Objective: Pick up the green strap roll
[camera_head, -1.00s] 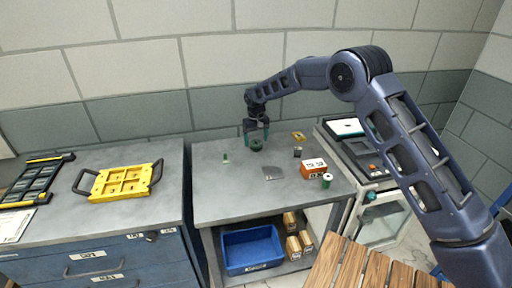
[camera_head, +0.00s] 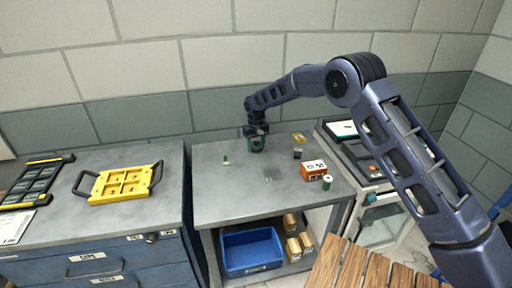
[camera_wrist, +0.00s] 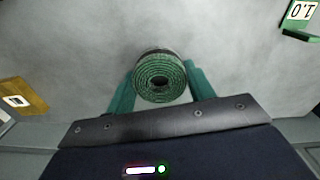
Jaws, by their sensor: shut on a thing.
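My gripper is shut on the roll. In the head view my gripper (camera_head: 256,146) is low at the back of the grey workbench, and the roll is mostly hidden by the fingers. I cannot tell whether the roll touches the bench.
On the grey workbench (camera_head: 225,205) are an orange box (camera_head: 312,171), a green-and-white spool (camera_head: 327,183), a small dark block (camera_head: 297,154), a yellow piece (camera_head: 299,138) and a small green item (camera_head: 226,159). A blue bin (camera_head: 250,262) sits on the shelf below. The bench's front-left area is clear.

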